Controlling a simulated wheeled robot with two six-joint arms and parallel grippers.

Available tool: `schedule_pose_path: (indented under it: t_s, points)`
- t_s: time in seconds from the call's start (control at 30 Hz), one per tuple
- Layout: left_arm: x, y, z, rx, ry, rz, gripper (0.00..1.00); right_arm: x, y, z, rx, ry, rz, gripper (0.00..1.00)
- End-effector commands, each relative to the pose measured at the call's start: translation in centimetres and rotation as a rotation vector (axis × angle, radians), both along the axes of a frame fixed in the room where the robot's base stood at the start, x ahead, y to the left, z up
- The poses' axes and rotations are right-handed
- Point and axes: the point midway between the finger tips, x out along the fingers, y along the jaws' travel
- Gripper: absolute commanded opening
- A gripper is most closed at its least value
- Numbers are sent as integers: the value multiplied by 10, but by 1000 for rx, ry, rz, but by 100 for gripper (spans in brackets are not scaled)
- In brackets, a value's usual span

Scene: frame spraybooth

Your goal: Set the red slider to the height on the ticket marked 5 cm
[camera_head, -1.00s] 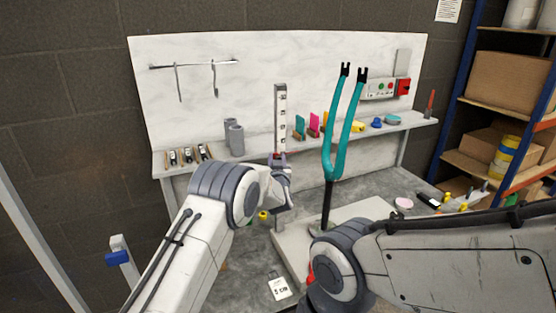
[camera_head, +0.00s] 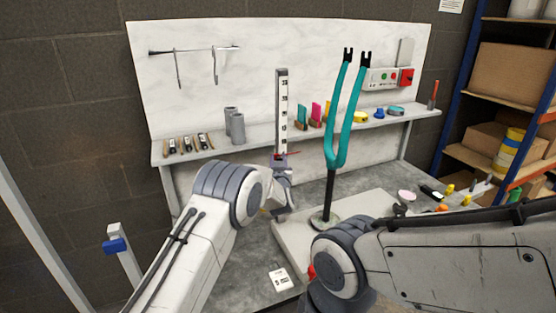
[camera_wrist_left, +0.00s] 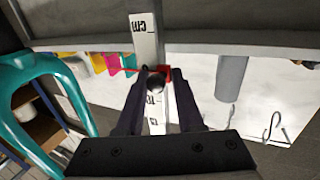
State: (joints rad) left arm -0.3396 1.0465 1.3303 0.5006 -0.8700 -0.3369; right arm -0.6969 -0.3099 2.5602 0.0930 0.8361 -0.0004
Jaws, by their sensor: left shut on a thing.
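A white upright scale (camera_head: 281,100) with black marks stands behind the bench's front area. The red slider (camera_head: 289,154) sits low on its visible part, partly hidden by my left gripper (camera_head: 283,172). In the left wrist view my left gripper (camera_wrist_left: 156,84) is shut on the slider's dark round knob, one finger on each side. The red slider body (camera_wrist_left: 164,70) shows behind the knob, against the scale (camera_wrist_left: 145,40). I cannot read which mark the slider is at. The white ticket (camera_head: 280,279) lies on the bench. My right gripper is not visible.
A teal fork (camera_head: 345,120) stands upright on a pale base right of the scale; it shows close at left in the wrist view (camera_wrist_left: 45,75). Behind is a shelf (camera_head: 255,140) with grey cylinders (camera_head: 235,126) and small coloured items. My right arm covers the lower right.

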Motion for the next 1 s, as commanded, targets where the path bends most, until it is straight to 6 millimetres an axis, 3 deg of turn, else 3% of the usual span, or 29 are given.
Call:
schedule_pose_path:
  t_s: [0.07, 0.1, 0.13, 0.73, 1.0]
  points:
    - [-1, -9, 1, 5, 0, -18, 0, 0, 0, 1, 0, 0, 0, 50]
    - [-1, -9, 1, 5, 0, -18, 44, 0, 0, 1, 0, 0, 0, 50]
    - [-1, -9, 1, 4, 0, -17, 55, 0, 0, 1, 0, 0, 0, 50]
    - [-2, -3, 1, 2, -1, -6, 55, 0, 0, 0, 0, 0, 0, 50]
    - [-29, -5, 1, 3, 0, -9, 55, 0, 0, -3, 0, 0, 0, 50]
